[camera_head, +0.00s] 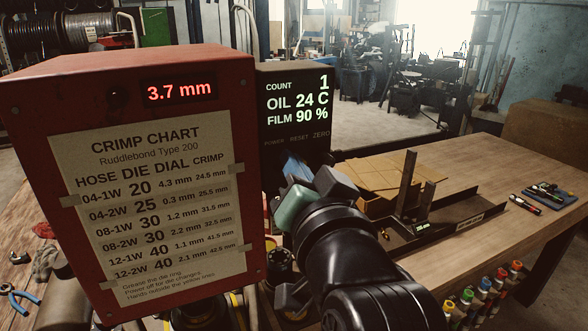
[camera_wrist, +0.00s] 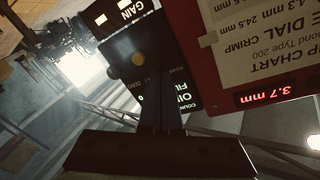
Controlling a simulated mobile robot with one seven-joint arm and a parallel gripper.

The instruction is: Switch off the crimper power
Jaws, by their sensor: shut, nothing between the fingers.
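The crimper's red box (camera_head: 150,160) stands at left in the head view, with a lit red "3.7 mm" display and a crimp chart. Beside it is the black control panel (camera_head: 296,105), lit with COUNT 1, OIL 24 C and FILM 90 %. POWER, RESET and ZERO labels run along its lower part. My gripper (camera_head: 295,172) is in front of the panel, below these labels, hiding the controls there. In the wrist view the panel (camera_wrist: 185,90) appears upside down behind my shut, empty fingers (camera_wrist: 152,60). A round amber button (camera_wrist: 138,59) shows beside them. I cannot tell whether the fingers touch anything.
Pliers (camera_head: 18,300) lie at far left.

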